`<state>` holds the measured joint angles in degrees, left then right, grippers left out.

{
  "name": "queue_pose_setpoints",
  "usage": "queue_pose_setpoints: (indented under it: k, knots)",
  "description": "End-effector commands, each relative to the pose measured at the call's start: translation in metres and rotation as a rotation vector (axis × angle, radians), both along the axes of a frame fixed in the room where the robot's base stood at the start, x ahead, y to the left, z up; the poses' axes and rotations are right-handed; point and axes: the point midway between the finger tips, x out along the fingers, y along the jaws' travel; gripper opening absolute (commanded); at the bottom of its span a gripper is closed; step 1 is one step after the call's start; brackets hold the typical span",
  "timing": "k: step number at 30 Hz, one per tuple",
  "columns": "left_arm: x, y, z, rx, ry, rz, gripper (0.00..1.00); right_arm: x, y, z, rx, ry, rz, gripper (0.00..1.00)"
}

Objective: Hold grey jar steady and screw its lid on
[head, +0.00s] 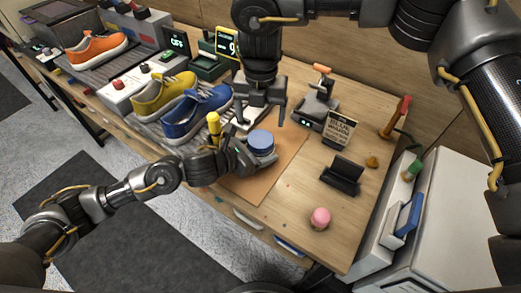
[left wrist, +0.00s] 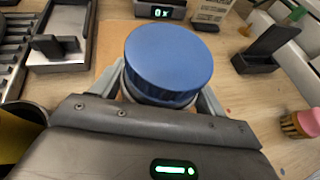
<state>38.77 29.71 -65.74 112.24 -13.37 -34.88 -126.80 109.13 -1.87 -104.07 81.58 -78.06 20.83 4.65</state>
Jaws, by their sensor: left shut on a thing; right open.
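The grey jar (head: 264,157) stands on a brown mat (head: 246,190) on the wooden table. Its blue lid (head: 261,138) sits on top and looks level; the lid also fills the middle of the left wrist view (left wrist: 168,60). I cannot tell how far it is threaded. My left gripper (head: 258,160) is shut on the jar below the lid, with fingers on both sides. Most of the jar body is hidden by the lid and fingers. My right gripper (head: 261,117) is open and empty, pointing down just above the lid, its two fingers spread apart.
Blue (head: 197,112) and yellow (head: 163,93) sneakers stand to the left, near a yellow-capped item (head: 213,123) close to my left gripper. A scale-like device (head: 316,110), a small sign (head: 340,129), a black holder (head: 342,175) and a pink-topped brush (head: 320,217) are to the right.

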Motion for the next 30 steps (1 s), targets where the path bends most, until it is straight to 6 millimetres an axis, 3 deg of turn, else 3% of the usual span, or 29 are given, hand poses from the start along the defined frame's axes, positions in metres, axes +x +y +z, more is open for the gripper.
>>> queue_pose_setpoints:
  k: [15, 29, 30]
  knots:
    - [0.0, 0.0, 0.0, -0.001, -0.001, 0.0, 0.09, 0.0, 0.0, -0.067, -0.002, 0.001, 0.001, 0.82]
    - [0.0, 0.0, 0.0, -0.001, -0.001, 0.0, 0.09, 0.0, 0.0, -0.077, 0.0, 0.001, 0.001, 0.82]
    - [0.0, 0.0, 0.0, -0.001, -0.001, 0.0, 0.09, 0.0, 0.0, -0.077, 0.0, 0.001, 0.001, 0.78]
